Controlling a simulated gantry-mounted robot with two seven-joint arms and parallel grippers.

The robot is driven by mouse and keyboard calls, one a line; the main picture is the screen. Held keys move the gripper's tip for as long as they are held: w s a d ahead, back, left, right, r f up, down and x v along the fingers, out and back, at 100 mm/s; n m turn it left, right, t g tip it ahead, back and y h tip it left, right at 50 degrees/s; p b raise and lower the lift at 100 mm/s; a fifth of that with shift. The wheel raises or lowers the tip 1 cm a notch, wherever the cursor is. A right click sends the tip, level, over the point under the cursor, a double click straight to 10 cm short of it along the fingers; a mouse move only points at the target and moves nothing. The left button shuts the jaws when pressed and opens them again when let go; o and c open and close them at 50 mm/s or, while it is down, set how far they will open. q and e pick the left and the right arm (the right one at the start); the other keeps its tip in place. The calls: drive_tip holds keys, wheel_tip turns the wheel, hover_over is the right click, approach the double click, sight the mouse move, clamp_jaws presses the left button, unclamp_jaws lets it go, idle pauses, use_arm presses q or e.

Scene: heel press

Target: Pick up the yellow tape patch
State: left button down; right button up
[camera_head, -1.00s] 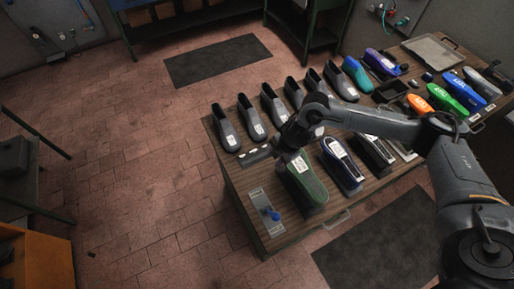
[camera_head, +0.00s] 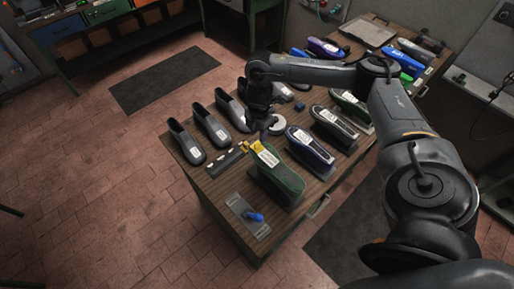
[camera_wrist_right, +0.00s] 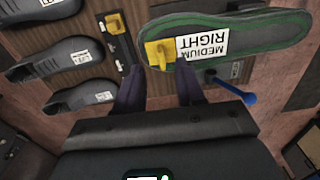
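A yellow tape patch (camera_wrist_right: 158,53) with a small raised tab lies at the heel end of a green-edged shoe sole (camera_wrist_right: 215,32), beside its white "MEDIUM RIGHT" label (camera_wrist_right: 203,44). In the head view, yellow (camera_head: 256,146) shows at that end of the sole (camera_head: 280,178). A second yellow piece (camera_wrist_right: 114,22) sits on a dark narrow strip left of the sole. My right gripper (camera_wrist_right: 158,88) is open, its two dark fingers apart with nothing seen between them. The patch appears just beyond the fingertips. In the head view, my right gripper (camera_head: 266,128) hangs over the heel end. My left gripper is out of view.
Grey shoes (camera_head: 185,142) stand in a row left of the gripper. More soles (camera_head: 310,146) on stands line the wooden table to the right. The dark strip (camera_head: 226,163) lies beside the sole.

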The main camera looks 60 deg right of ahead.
sight(258, 143)
drive_tip(key=f+b, duration=0.1)
drive_tip(key=f, duration=0.3)
drive_tip(key=shift+a+b, duration=0.4)
drive_tip(key=shift+f, duration=0.55)
clamp_jaws()
